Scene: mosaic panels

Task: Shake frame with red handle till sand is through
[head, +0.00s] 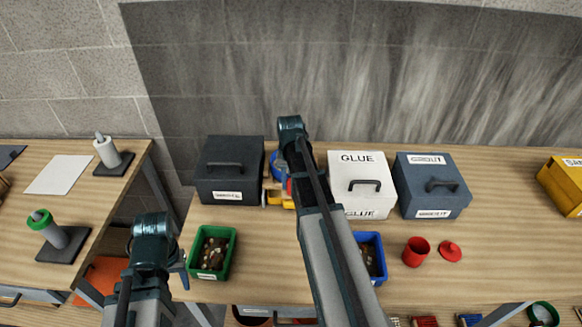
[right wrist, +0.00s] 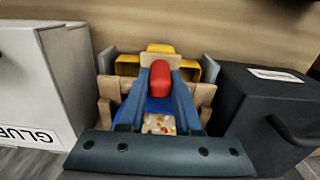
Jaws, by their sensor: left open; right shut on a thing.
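The red handle (right wrist: 160,80) sits between the two blue fingers of my right gripper (right wrist: 158,88) in the right wrist view. The gripper is shut on it. Around and below it are a blue surface (right wrist: 155,104), a patch of pale mixed bits (right wrist: 158,124), wooden side pieces (right wrist: 108,88) and yellow parts (right wrist: 127,66). In the head view my right arm hides most of this; a blue round part (head: 274,160) and a yellow part (head: 274,197) show. Whether sand remains in the frame cannot be told. My left gripper (head: 183,266) is open and empty, left of the green bin.
A dark box (head: 229,170) stands close on the left, a white GLUE box (head: 361,185) and a dark grout box (head: 431,185) on the right. A green bin (head: 212,251), blue bin (head: 372,258), red cup (head: 416,251) and red lid (head: 449,251) sit nearer the front edge.

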